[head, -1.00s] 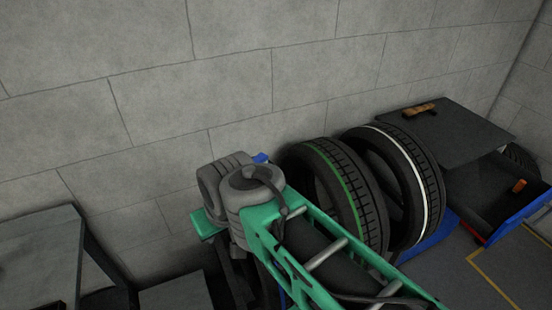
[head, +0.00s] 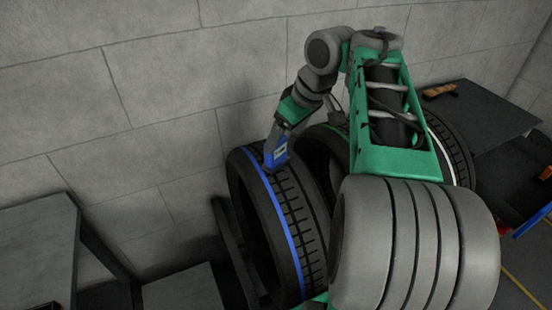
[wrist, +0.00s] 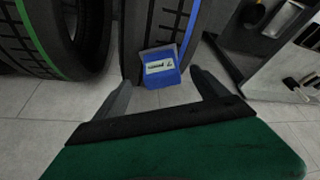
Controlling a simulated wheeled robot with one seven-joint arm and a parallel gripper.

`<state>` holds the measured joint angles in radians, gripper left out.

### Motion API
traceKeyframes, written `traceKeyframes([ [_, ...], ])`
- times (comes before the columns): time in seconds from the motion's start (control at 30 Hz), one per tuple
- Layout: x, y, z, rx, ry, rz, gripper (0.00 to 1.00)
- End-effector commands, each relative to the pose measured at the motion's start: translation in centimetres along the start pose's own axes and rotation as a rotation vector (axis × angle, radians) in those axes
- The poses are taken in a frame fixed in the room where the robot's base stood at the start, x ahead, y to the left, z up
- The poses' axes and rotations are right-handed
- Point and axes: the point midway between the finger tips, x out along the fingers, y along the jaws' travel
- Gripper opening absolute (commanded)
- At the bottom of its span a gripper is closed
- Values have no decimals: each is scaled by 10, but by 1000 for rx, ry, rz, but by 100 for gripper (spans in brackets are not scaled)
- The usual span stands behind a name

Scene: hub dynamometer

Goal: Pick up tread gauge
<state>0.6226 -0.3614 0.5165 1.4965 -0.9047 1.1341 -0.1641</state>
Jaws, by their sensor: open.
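The tread gauge appears to be the small blue box with a pale label (wrist: 160,67), at the tread of the blue-striped tyre (wrist: 188,30) in the wrist view. In the head view the blue box (head: 276,153) shows at the top of that tyre (head: 285,215), just below the end of my arm. My gripper (wrist: 160,80) is open, its two dark fingers apart on either side of the box. The box lies ahead between the fingertips, with gaps on both sides. I cannot tell its exact depth relative to the tips. My arm hides part of the tyres in the head view.
A green-striped tyre (wrist: 38,40) stands beside the blue-striped one. A white-striped tyre (head: 450,150) stands further right, near a dark table (head: 485,115) with a brown object (head: 440,90). A grey bench (head: 40,240) is at the left. A block wall (head: 150,80) stands behind.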

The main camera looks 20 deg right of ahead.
Motion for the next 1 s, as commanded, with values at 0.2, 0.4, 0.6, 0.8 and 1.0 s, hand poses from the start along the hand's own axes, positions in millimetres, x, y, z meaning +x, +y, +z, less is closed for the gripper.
traceKeyframes([
  [0.2,31,-2,-1,-4,-1,-3,84],
  [0.4,65,-2,-2,-3,0,-3,84],
  [0.6,73,-1,-2,-2,2,2,84],
  [0.8,72,-1,-2,-2,1,1,74],
  [1.0,72,-1,-2,-2,1,1,57],
])
